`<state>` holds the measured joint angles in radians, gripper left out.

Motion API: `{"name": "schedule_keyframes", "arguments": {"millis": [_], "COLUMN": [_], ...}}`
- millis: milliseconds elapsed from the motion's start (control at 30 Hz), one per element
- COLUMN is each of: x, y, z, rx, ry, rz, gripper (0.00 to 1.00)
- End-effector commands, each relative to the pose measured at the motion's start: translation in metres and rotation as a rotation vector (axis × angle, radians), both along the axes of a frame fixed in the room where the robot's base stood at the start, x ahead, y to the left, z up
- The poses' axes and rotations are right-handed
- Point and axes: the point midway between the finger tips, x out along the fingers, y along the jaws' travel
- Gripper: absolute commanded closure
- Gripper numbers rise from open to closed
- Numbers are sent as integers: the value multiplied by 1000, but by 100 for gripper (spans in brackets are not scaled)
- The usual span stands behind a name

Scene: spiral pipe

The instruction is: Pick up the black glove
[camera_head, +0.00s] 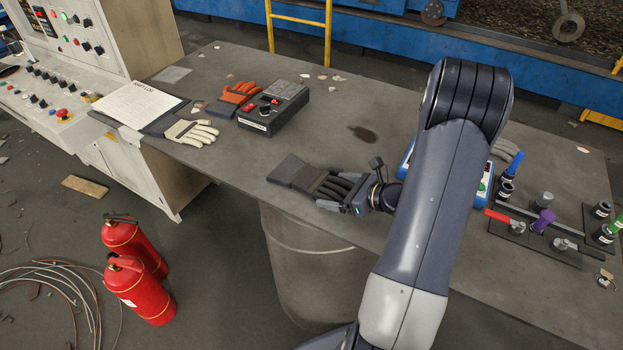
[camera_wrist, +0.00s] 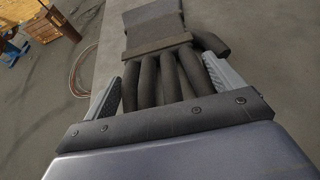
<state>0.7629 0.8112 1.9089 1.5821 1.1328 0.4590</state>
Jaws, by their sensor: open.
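The black glove (camera_head: 299,174) lies on the grey table near its front edge, cuff to the left and fingers toward my gripper. In the wrist view the glove (camera_wrist: 158,45) shows its cuff at the top and its fingers running down between my jaws. My gripper (camera_head: 341,194) is open, and in the wrist view its two fingers (camera_wrist: 165,82) stand on either side of the glove's fingers. The thumb sticks out to the right, past the right finger's tip. The lower ends of the glove's fingers are hidden by the gripper body.
An orange glove (camera_head: 239,92), a white glove (camera_head: 192,132), a black control box (camera_head: 273,108) and a paper sheet (camera_head: 136,103) lie at the table's left. A tool rack (camera_head: 535,238) and a blue-edged device (camera_head: 484,188) sit to the right. The table's middle is mostly clear.

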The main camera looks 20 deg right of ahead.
Motion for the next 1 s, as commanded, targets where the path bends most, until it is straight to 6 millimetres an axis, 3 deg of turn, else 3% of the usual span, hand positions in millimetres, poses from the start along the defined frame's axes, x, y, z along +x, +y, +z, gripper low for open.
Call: {"name": "schedule_keyframes", "arguments": {"millis": [233,600,1000], "x": [1,1,1], "y": [0,0,0], "z": [-1,0,8], "rx": [0,0,-1], "ry": [0,-1,-2], "rz": [-1,-1,0], "gripper": [13,41,41]}}
